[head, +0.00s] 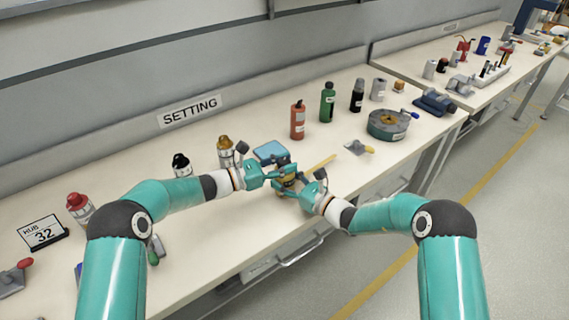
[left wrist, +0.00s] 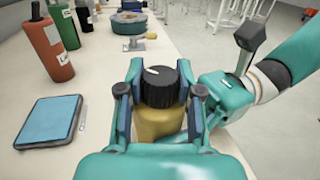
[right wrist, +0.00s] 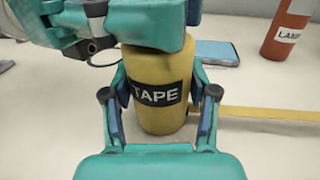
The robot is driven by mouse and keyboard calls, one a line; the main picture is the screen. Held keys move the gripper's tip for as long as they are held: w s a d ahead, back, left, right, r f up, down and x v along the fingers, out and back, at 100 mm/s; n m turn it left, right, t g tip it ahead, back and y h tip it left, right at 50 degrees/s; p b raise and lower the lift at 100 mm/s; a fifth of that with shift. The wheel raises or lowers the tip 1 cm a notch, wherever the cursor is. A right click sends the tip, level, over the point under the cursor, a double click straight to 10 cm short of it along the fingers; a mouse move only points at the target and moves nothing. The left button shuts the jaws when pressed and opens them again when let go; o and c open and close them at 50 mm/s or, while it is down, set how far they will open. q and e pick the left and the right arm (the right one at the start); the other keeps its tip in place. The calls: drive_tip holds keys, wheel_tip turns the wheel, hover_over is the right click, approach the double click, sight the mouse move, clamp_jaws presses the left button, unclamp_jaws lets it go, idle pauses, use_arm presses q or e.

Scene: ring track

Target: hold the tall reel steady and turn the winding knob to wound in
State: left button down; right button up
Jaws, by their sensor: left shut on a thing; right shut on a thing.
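The tall reel (head: 289,178) is a yellow cylinder standing upright on the bench, with a black TAPE label in the right wrist view (right wrist: 158,92). Its black ribbed winding knob (left wrist: 159,88) is on top, with a white mark on its top face. My left gripper (left wrist: 161,92) is shut around the knob. My right gripper (right wrist: 157,100) is shut on the yellow body, lower down. A yellow tape strip (right wrist: 265,113) runs out from the reel along the bench; it also shows in the head view (head: 321,164). The knob is hidden behind my left gripper in the right wrist view.
A blue flat box (head: 270,150) lies close behind the reel. Orange (head: 297,121) and green (head: 327,104) bottles stand farther back. The bench's front edge is near my right gripper.

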use_arm(q)
drive_tip(key=shift+w+g, duration=0.1)
drive_tip(key=shift+g, duration=0.2)
drive_tip(key=shift+m+g+h, duration=0.7)
drive_tip(key=shift+m+g, duration=0.5)
drive_tip(key=shift+g, duration=0.5)
drive_tip(key=shift+a, duration=0.1)
drive_tip(key=c, duration=0.7)
unclamp_jaws()
drive_tip(key=shift+m, duration=0.3)
drive_tip(key=a, duration=0.4)
drive_tip(key=s+a, duration=0.1)
drive_tip(key=a, duration=0.3)
drive_tip(key=s+a, duration=0.1)
drive_tip(key=a, duration=0.2)
drive_tip(key=shift+a, duration=0.4)
